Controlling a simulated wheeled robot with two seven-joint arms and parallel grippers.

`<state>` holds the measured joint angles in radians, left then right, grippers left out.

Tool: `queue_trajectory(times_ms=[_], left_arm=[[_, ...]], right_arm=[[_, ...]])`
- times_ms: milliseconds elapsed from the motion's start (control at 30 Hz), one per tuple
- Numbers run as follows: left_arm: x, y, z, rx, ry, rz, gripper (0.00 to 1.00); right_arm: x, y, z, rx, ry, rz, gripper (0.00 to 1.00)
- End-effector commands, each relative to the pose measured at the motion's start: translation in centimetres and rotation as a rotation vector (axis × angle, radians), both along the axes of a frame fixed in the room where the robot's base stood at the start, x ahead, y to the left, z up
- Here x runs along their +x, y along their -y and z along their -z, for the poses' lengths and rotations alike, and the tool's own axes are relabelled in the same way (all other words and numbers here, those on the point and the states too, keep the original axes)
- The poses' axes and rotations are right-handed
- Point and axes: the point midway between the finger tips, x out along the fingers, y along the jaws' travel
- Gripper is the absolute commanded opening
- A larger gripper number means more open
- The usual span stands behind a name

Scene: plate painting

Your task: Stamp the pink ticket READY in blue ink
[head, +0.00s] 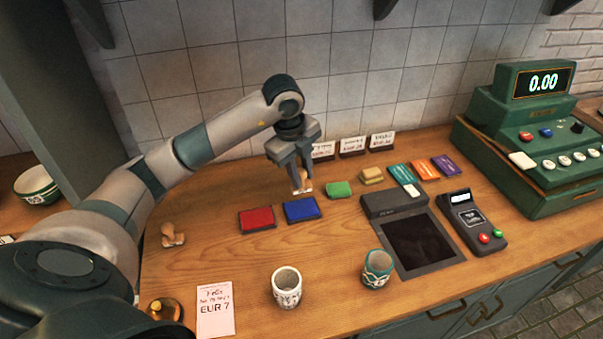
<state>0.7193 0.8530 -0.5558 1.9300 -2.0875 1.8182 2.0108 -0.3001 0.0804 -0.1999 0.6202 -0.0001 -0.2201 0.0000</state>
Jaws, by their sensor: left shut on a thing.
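My left gripper (296,172) is shut on a wooden stamp (303,182) and holds it upright near the blue ink pad (302,209), just behind its far edge. I cannot tell whether the stamp touches the counter. The red ink pad (256,219) lies to the left of the blue one. The pink ticket (215,310) lies at the front left of the counter with "EUR 7" printed on it. Another wooden stamp (172,235) stands at the left. My right gripper is not in view.
A brass bell (165,309) is beside the ticket. Two cups (287,289) (377,269) stand in front. A green sponge (339,189), a black scale (415,240), a card terminal (471,222) and a green cash register (535,140) are to the right.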

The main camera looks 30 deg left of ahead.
Motion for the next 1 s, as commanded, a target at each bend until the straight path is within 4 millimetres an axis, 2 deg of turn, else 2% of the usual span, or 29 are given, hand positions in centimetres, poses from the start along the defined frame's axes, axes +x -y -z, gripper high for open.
queue_trajectory(times_ms=[267,700,1000], left_arm=[[0.0,0.0,1.5,0.0,-0.001,0.001,0.09],[0.0,0.0,5.2,-0.001,-0.001,0.001,0.09],[0.0,0.0,5.9,0.0,0.0,0.001,0.09]], right_arm=[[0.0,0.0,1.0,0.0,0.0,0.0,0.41],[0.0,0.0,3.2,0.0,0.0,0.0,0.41],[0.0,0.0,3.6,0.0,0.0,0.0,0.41]])
